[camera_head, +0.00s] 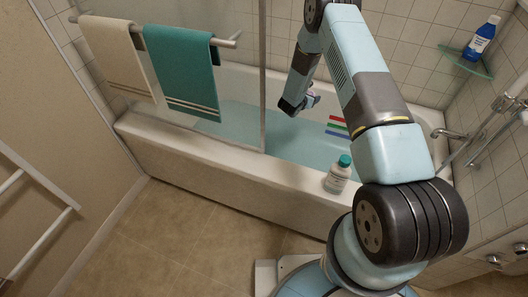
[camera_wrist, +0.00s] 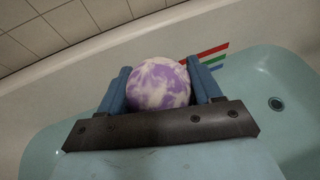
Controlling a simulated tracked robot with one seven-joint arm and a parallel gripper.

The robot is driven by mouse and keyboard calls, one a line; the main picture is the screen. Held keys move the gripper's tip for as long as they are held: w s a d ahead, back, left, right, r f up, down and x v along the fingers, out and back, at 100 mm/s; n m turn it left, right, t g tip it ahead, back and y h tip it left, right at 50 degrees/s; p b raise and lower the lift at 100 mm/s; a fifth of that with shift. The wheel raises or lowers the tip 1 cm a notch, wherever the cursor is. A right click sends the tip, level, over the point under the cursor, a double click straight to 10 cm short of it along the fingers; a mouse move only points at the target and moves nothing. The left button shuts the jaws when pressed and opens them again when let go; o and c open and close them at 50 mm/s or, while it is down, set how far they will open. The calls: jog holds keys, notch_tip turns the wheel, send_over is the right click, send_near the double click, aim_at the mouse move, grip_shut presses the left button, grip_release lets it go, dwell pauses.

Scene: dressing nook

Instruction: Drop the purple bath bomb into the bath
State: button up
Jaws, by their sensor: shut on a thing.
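The purple bath bomb (camera_wrist: 158,84) is a round ball marbled purple and white. In the wrist view it sits between the two blue fingers of my gripper (camera_wrist: 161,86), which is shut on it. The bath (camera_head: 190,165) is a long white tub holding pale blue-green water. In the head view my gripper (camera_head: 313,98) is over the water, near the tub's far side; only a small part of the ball shows there. The wrist view shows the bath's wall (camera_wrist: 110,55) behind the ball and water on both sides.
A white bottle with a teal cap (camera_head: 338,174) stands on the near rim. A glass screen with a beige towel (camera_head: 115,55) and a teal towel (camera_head: 182,68) covers the left part. Red, green and blue strips (camera_head: 338,127) mark the far wall. A blue bottle (camera_head: 483,38) stands on a corner shelf.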

notch_tip(320, 180, down, 12)
jog(key=shift+r+m, duration=0.25)
jog(key=shift+m, duration=0.05)
dwell(0.4)
jog(key=shift+s, duration=0.1)
jog(key=o, duration=1.2)
jog(key=v, duration=0.7)
jog(key=shift+a, duration=0.3)
jog(key=shift+r, duration=0.1)
